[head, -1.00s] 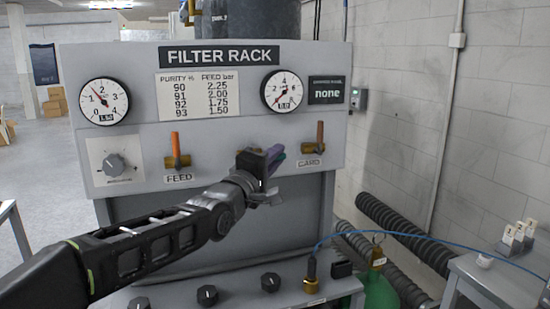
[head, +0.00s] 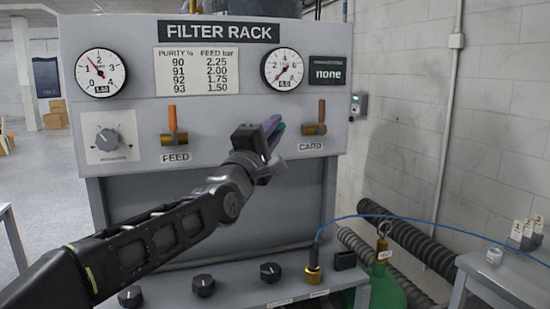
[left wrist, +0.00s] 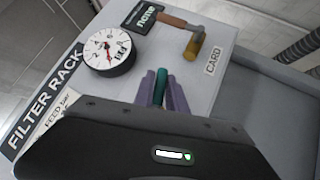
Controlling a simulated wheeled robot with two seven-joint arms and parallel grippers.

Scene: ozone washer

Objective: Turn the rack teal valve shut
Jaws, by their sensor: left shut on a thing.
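The rack's teal valve handle (head: 280,129) shows as a small teal strip between the FEED and CARD valves in the head view. In the left wrist view the teal handle (left wrist: 161,86) stands between two purple fingers. My left gripper (head: 271,127) is shut on it, its fingers pointing up and to the right in the head view. The wrist view also shows the gripper (left wrist: 159,90) closed around the handle. The valve's body and label are hidden behind my gripper. My right gripper is out of view.
The FEED valve (head: 174,128) and CARD valve (head: 315,128) have upright orange-brown handles on either side. The left gauge (head: 101,72) reads 1.50 and the right gauge (head: 283,68) 0.0. Several black knobs line the lower ledge (head: 235,288). A blue hose (head: 400,218) runs right.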

